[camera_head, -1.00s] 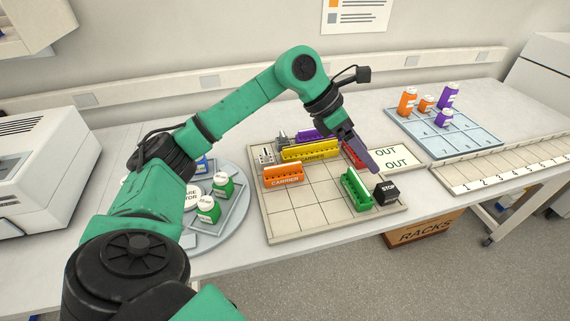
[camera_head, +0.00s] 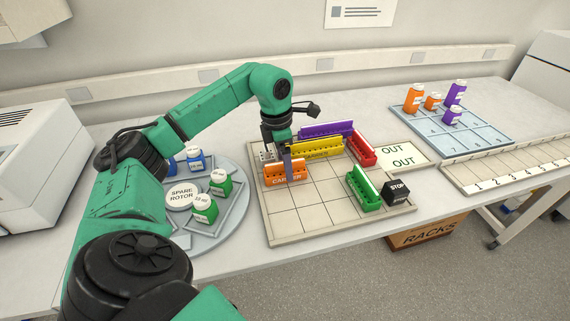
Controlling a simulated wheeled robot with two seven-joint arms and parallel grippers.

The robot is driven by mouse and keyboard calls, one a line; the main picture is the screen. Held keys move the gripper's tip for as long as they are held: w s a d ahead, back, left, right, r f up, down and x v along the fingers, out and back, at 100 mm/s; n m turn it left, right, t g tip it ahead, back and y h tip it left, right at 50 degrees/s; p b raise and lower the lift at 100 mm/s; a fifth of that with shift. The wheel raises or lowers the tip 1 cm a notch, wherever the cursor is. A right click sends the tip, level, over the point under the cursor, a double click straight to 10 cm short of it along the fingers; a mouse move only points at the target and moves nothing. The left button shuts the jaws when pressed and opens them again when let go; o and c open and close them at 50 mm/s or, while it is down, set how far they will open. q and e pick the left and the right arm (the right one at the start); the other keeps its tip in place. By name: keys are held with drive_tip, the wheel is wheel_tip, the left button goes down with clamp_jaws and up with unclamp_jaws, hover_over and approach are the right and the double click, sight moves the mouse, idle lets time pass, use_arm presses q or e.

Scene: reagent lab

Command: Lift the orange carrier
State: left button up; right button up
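The orange carrier (camera_head: 273,181) stands at the left of the gridded board (camera_head: 278,230), its label facing me. My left gripper (camera_head: 287,171) points down over the right half of the orange carrier and covers part of it. It overlaps the carrier in the picture; I cannot tell whether its fingers touch it or how far apart they are. My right gripper is not in view.
On the board are a yellow carrier (camera_head: 325,149), a purple carrier (camera_head: 325,129), a red carrier (camera_head: 361,150), a green carrier (camera_head: 364,190) and a black STOP block (camera_head: 397,192). The board's front middle is clear. A round rotor tray (camera_head: 236,215) stands left.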

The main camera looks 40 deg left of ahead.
use_arm(q)
drive_tip(key=shift+f, duration=0.4)
drive_tip(key=shift+w, duration=0.1)
drive_tip(key=shift+c, duration=0.3)
clamp_jaws()
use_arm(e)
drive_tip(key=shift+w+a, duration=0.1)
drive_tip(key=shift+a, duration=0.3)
use_arm(q)
drive_tip(key=shift+r, duration=0.1)
